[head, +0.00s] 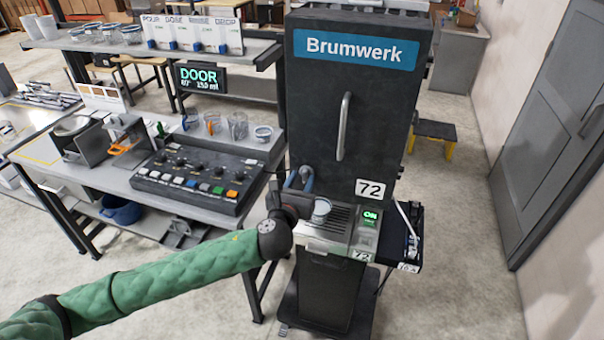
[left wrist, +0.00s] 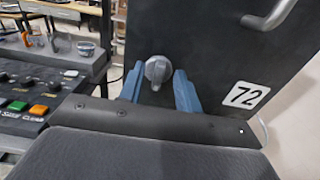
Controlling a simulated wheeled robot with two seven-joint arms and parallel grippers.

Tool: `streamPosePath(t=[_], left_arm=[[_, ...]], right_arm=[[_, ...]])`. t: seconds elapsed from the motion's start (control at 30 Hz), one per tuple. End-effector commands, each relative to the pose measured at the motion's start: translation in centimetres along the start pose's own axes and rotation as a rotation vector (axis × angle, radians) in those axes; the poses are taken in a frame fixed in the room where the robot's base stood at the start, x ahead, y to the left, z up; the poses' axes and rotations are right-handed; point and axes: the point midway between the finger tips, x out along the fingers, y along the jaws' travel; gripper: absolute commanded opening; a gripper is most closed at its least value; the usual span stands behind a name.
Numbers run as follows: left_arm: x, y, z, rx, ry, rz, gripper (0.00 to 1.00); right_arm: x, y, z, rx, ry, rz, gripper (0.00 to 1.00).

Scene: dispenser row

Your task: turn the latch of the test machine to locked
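The test machine (head: 375,130) is a tall dark cabinet with a blue Brumwerk sign and a door handle. In the left wrist view, a round grey latch knob (left wrist: 158,70) sits on its dark front (left wrist: 205,45), with its raised grip roughly upright. My left gripper (head: 300,178) is at the lower left of the cabinet front. In the left wrist view, its two blue fingers (left wrist: 159,90) are open on either side of the knob, with a gap on both sides. The head view does not show the knob clearly. My right gripper is not in view.
A control box (head: 200,178) with knobs and coloured buttons stands on the bench at left. A black side shelf (head: 408,235) juts out at right.

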Motion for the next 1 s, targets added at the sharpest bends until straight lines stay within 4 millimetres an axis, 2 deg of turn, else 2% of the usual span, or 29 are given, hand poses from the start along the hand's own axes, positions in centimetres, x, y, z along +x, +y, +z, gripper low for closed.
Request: streamPosePath(t=[0.17, 0.43, 0.47, 0.6, 0.63, 1.0], left_arm=[[0.98, 0.01, -0.01, 0.000, 0.001, 0.000, 0.34], [1.09, 0.01, -0.08, -0.001, 0.001, 0.000, 0.34], [1.09, 0.02, -0.08, -0.001, 0.000, 0.000, 0.30], [1.08, 0.02, -0.07, -0.001, 0.000, 0.000, 0.02], [1.08, 0.02, -0.06, -0.001, 0.000, 0.000, 0.00], [1.08, 0.05, -0.14, -0.040, 0.000, 0.000, 0.00]], right_arm=[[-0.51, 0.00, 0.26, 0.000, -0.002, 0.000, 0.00], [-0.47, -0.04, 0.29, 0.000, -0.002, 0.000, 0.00], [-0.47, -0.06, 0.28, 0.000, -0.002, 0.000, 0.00], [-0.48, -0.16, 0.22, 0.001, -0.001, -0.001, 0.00], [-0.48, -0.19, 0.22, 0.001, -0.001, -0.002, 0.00], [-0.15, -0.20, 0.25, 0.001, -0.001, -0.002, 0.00]])
